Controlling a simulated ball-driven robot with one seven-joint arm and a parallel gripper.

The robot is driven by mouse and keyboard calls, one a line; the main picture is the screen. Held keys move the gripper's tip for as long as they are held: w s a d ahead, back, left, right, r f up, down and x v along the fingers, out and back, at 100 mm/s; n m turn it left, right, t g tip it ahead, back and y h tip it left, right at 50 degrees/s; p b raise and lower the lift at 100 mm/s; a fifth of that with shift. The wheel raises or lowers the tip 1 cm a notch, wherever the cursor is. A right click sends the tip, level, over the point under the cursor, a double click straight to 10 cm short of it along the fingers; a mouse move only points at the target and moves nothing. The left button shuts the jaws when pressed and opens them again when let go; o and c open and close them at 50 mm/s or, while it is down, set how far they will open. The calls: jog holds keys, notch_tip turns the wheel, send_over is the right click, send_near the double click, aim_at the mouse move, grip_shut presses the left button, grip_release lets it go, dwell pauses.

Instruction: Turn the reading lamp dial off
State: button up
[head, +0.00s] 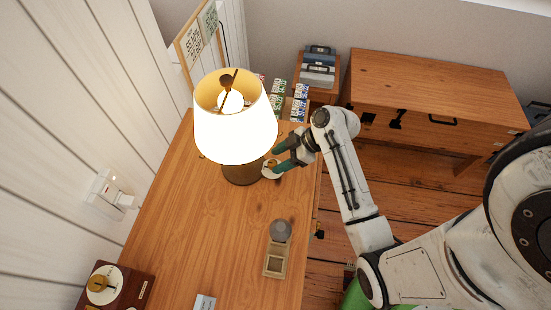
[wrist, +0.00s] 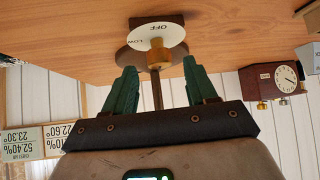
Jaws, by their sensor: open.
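The reading lamp (head: 236,132) stands on the wooden desk with its cream shade glowing. Its dial (head: 267,173), a white disc with a brass knob, sits beside the lamp's dark base. My gripper (head: 278,160) reaches in from the right at the dial. In the wrist view its teal fingers (wrist: 159,72) are apart, one on each side of the knob, with visible gaps. The dial's pointer setting cannot be made out.
The desk (head: 200,235) is clear in its middle. A small stand with a grey disc (head: 279,231) is near the right edge. A dark red box with a dial (head: 125,290) sits front left. A framed sign (head: 196,37) and several small boxes (head: 299,103) stand behind the lamp.

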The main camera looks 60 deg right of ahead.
jog(key=shift+x, duration=0.95)
jog(key=c, duration=1.1)
